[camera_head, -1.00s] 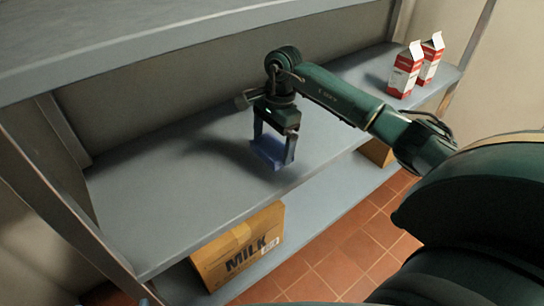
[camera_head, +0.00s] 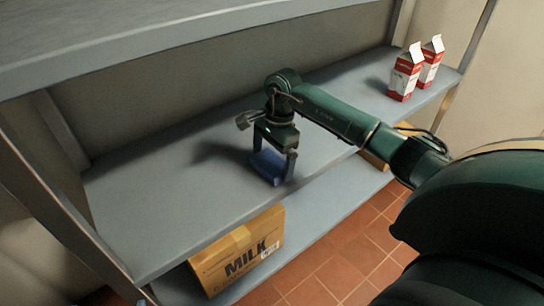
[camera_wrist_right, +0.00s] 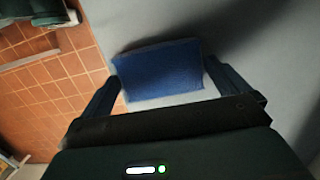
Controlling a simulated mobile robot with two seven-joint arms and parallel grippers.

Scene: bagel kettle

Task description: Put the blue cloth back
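The blue cloth (camera_head: 268,166) is a small, flat, box-like blue piece over the front part of the middle shelf (camera_head: 150,215). My right gripper (camera_head: 273,160) points down at it, with one finger at each end of the cloth. In the right wrist view the cloth (camera_wrist_right: 160,70) spans the gap between the fingertips of the right gripper (camera_wrist_right: 163,78), and it looks gripped end to end. Whether its underside touches the shelf cannot be told. My left gripper is not in view.
Two red-and-white milk cartons (camera_head: 405,72) (camera_head: 430,62) stand at the shelf's far right end. A cardboard MILK box (camera_head: 225,262) sits on the lower shelf. An upper shelf (camera_head: 150,45) overhangs the back. The shelf left of my gripper is clear.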

